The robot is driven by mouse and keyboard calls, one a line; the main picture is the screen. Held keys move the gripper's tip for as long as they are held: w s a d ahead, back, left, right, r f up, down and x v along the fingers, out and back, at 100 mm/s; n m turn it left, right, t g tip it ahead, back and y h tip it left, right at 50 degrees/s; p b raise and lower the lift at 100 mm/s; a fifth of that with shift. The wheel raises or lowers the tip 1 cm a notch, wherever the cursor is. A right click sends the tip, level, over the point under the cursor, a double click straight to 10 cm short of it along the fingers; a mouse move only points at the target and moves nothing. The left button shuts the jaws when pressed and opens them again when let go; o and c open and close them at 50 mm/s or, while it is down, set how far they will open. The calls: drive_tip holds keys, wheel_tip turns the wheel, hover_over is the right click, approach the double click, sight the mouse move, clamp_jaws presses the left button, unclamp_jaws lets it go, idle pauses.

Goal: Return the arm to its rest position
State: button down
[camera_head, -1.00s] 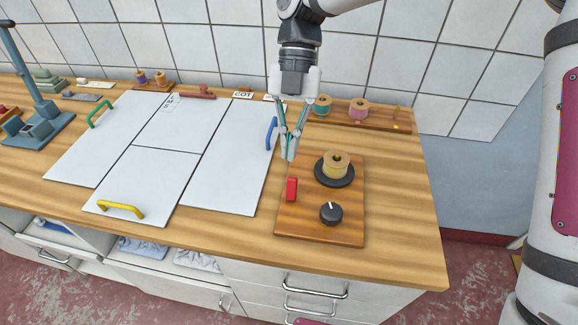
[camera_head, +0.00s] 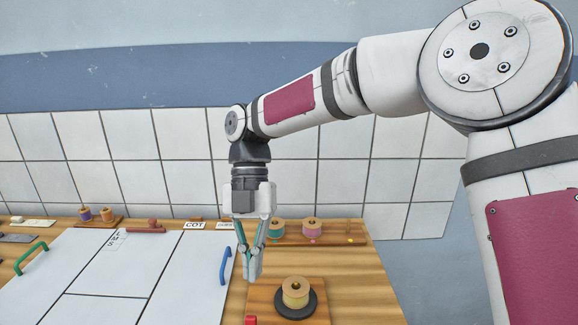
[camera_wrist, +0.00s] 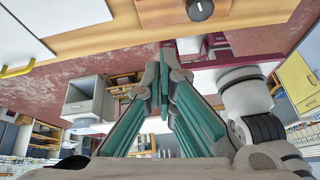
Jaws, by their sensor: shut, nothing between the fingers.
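My gripper (camera_head: 252,277) hangs below my bent arm in the head view, with its fingertips together and nothing between them. It points down over the far left part of the wooden control board (camera_head: 316,314). Its closed tips also show in the wrist view (camera_wrist: 163,60). The gap between the fingertips and the board is hard to judge. A dark knob (camera_wrist: 199,9) on the board shows at the top of the wrist view.
White panels (camera_head: 130,262) lie left of my gripper, with a blue handle (camera_head: 225,266) nearby and a green handle (camera_head: 31,259) farther left. Teal (camera_head: 277,229) and pink (camera_head: 312,229) spools stand on a wooden rack behind. A tiled wall (camera_head: 350,170) closes the back. Bare worktop lies at right.

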drive_tip(key=s+d+r+m+t, duration=0.2)
drive_tip(key=d+r+m+t, duration=0.1)
drive_tip(key=d+m, duration=0.5)
drive_tip(key=s+d+r+m+t, duration=0.2)
drive_tip(key=s+d+r+m, duration=0.15)
drive_tip(key=d+m, duration=0.45)
drive_tip(key=s+d+m+t, duration=0.5)
drive_tip(key=s+d+m, duration=0.4)
drive_tip(key=m, duration=0.9)
drive_tip(key=shift+s+d+r+m+t, duration=0.15)
drive_tip(key=shift+d+r+m+t, duration=0.25)
drive_tip(key=shift+d, duration=0.85)
